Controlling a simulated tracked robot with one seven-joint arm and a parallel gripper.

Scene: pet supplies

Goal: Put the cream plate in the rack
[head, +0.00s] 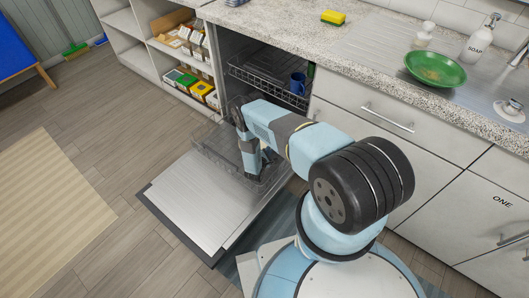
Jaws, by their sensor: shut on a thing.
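My gripper (253,175) points down at the lower rack (218,146), near its front edge, and is partly hidden by my arm. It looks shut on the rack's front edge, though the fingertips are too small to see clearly. The wire lower rack is out over the open dishwasher door (190,205). My arm covers part of it. I see no cream plate in the head view.
The upper rack (265,82) holds a blue mug (298,84). The counter bears a green plate (435,68), a soap bottle (479,40) and a yellow sponge (333,17). Shelves with boxes (195,88) stand left of the dishwasher.

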